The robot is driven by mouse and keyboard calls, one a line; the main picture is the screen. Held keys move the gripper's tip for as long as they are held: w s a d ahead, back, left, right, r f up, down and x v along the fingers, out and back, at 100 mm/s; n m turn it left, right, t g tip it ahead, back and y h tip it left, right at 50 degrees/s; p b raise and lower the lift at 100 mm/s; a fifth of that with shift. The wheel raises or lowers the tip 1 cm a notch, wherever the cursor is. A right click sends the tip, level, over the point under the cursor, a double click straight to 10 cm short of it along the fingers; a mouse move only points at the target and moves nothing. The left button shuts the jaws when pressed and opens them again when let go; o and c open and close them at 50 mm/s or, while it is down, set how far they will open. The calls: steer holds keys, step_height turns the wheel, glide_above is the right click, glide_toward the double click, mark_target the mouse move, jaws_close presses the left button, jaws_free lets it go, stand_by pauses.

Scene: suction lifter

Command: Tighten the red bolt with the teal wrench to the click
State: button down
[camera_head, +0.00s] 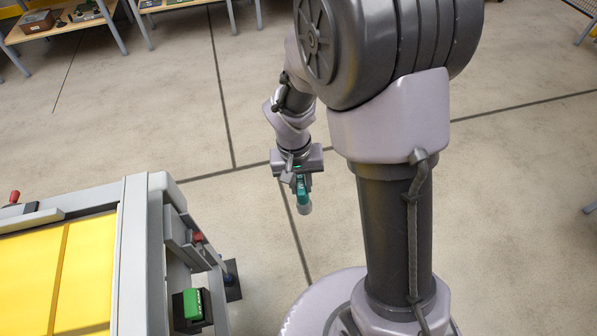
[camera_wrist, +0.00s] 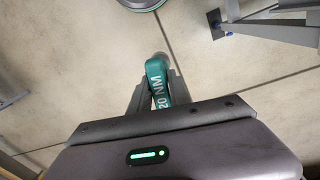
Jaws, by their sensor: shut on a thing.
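My gripper (camera_head: 300,183) is shut on the teal wrench (camera_head: 303,193) and holds it in the air over open floor, right of the yellow-topped machine. The wrench's pale grey end points down. A small red part (camera_head: 197,237) shows on the machine's right side, apart from the wrench. It is too small to tell whether it is the red bolt.
The grey-framed machine (camera_head: 135,250) with yellow panels fills the lower left. A green block (camera_head: 193,304) sits low on its side. A red knob (camera_head: 14,197) stands at its far left. Wooden tables (camera_head: 70,25) stand at the back left. The floor between is clear.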

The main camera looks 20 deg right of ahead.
steer(key=s+a+f+m+g+y, duration=0.1)
steer(key=s+a+f+m+g, duration=0.2)
steer(key=m, duration=0.6)
steer(key=s+a+f+m+g+y, duration=0.1)
steer(key=s+a+f+m+g, duration=0.1)
steer(key=s+f+m+g, duration=0.45)
steer(key=w+a+m+t+y, duration=0.1)
steer(key=w+m+t+y, duration=0.2)
steer(key=m+t+y, duration=0.2)
steer(key=w+a+r+m+t+y+b, duration=0.1)
steer(key=w+m+t+y, duration=0.2)
steer(key=m+y, duration=0.9)
steer(key=shift+w+a+m+t, duration=0.4)
steer(key=shift+m+t, duration=0.55)
steer(key=shift+t, duration=0.2)
steer(key=shift+r, duration=0.1)
steer(key=shift+w+a, duration=0.15)
steer(key=shift+a, duration=2.15)
